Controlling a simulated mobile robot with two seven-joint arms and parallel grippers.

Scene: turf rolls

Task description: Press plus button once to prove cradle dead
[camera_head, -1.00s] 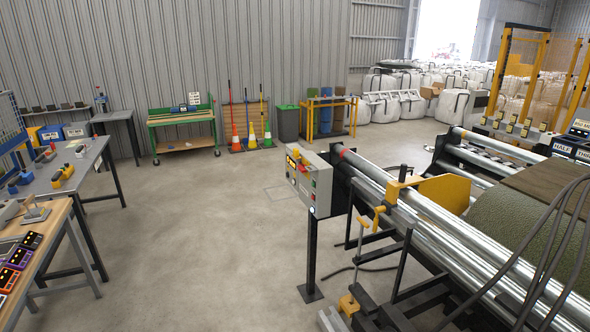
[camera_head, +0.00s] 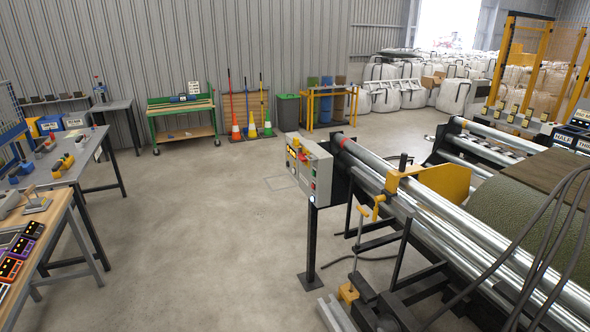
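A grey control box (camera_head: 309,170) stands on a black post at the left end of the roller machine. The roller cradle (camera_head: 430,217), with long shiny metal rollers, runs from the box to the lower right. A dark green turf roll (camera_head: 510,215) lies on it at the right. Neither of my grippers is in view.
A grey workbench (camera_head: 62,166) and a wooden-topped bench (camera_head: 40,228) with several small devices stand at the left. Black cables hang at the right. Open concrete floor (camera_head: 200,230) lies between benches and control box. A green trolley (camera_head: 182,120) stands by the back wall.

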